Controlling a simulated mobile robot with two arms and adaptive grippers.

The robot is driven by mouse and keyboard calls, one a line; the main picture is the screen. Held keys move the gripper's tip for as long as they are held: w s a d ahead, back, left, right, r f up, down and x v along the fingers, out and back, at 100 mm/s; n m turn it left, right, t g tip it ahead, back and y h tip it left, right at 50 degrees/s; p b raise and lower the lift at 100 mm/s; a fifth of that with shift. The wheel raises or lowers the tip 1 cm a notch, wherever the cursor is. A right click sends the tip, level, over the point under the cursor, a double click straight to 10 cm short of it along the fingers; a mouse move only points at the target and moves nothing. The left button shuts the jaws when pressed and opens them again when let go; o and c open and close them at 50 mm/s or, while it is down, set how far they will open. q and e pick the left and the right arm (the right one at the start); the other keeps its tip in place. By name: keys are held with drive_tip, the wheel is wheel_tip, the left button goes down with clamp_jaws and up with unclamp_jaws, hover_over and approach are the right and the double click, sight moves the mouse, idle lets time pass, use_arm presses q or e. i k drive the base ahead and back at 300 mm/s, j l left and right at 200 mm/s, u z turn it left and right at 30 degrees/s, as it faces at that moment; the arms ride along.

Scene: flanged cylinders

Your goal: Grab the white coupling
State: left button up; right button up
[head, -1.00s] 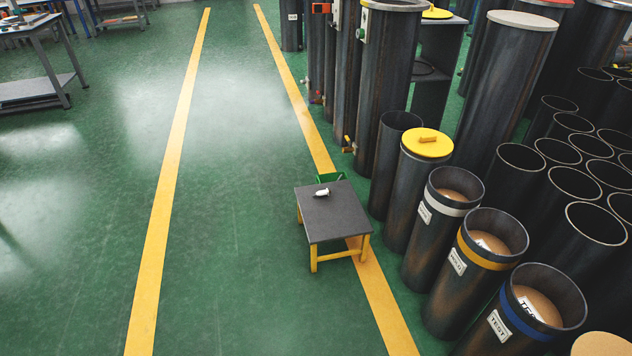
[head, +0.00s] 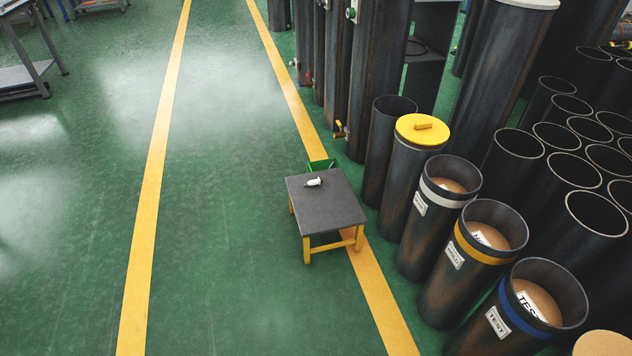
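The white coupling (head: 314,182) is a small white piece lying on the dark top of a small table (head: 330,210) with yellow legs. It lies near the table's far left part, with nothing touching it. Its fine shape is too small to tell. Neither of my grippers shows in the head view.
Green floor left of the table is clear between yellow lines. A grey workbench (head: 22,75) stands far left.

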sight(313, 182)
drive_tip(key=i+j+z, duration=0.45)
drive_tip(key=i+j, duration=1.1)
